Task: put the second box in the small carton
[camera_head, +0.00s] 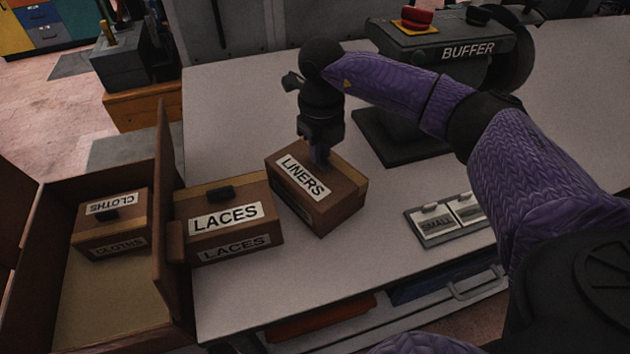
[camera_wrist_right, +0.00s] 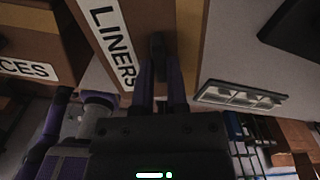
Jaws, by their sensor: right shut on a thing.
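The small carton (camera_head: 55,235) is an open brown box at the left, beside the table. A box labelled CLOTHS (camera_head: 110,222) sits inside it, toward the back. A box labelled LACES (camera_head: 226,216) stands at the table's left edge, next to the carton's raised flap. A box labelled LINERS (camera_head: 335,208) stands right of it, turned at an angle. My right gripper (camera_head: 319,160) points down at the top of the LINERS box and is shut on its dark handle; the right wrist view shows the fingers at the handle (camera_wrist_right: 158,42). My left gripper is not in view.
A grey tray marked SMALL (camera_head: 437,241) lies at the table's front right. A dark machine labelled BUFFER (camera_head: 468,50) with a red button (camera_head: 416,18) stands at the back right. The carton's raised flap (camera_head: 166,190) rises between carton and table. The carton's front floor is clear.

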